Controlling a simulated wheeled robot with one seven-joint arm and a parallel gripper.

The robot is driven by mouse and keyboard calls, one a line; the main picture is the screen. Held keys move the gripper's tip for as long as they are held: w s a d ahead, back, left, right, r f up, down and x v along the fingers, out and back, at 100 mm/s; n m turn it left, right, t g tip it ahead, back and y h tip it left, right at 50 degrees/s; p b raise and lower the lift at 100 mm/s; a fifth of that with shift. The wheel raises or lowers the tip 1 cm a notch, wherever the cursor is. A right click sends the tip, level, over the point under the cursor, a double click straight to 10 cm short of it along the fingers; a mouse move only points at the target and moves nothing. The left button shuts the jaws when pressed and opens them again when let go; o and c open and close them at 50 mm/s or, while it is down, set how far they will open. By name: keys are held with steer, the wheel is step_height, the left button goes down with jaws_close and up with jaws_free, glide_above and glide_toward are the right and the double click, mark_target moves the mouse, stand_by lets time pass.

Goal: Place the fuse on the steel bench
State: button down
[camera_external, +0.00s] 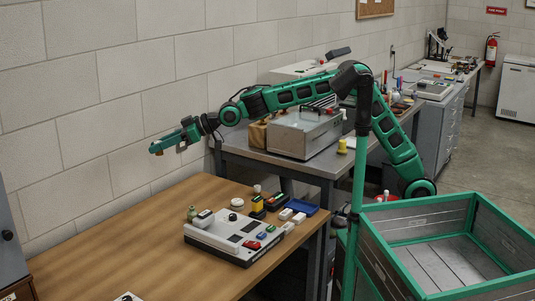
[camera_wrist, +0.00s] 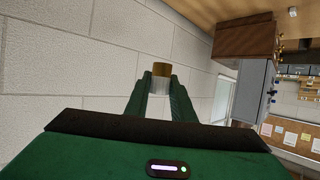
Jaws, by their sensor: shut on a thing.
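My gripper (camera_external: 158,148) is shut on the fuse (camera_wrist: 161,71), held in the air over the far left part of the wooden table, near the wall. In the wrist view, the fuse has a brass-coloured end cap and a pale body, gripped between the green fingers (camera_wrist: 160,82). In the external view the fuse is too small to make out clearly. The steel bench (camera_external: 236,148) has a grey top and stands behind the wooden table, to the right of my gripper. My arm reaches across above it.
A grey instrument case (camera_external: 305,136) and a yellow spool (camera_external: 342,146) stand on the steel bench. The wooden table (camera_external: 130,235) holds a control panel (camera_external: 233,238), a blue tray (camera_external: 302,207) and several small parts. Its left half is mostly clear. A green-edged crate (camera_external: 450,260) is at right.

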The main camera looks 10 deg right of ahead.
steer(key=s+a+f+n+g, duration=0.1)
steer(key=s+a+n+g, duration=0.15)
steer(key=s, duration=1.05)
steer(key=s+a+n+g, duration=0.15)
steer(key=s+a, duration=0.25)
steer(key=s, duration=0.9)
glide_above(143, 271)
step_height(143, 271, down, 30)
steer(key=shift+r, duration=0.25)
steer(key=shift+f+m, duration=0.3)
steer(key=shift+f, duration=1.7)
steer(key=shift+f, duration=0.15)
steer(key=c, duration=1.5)
jaws_free()
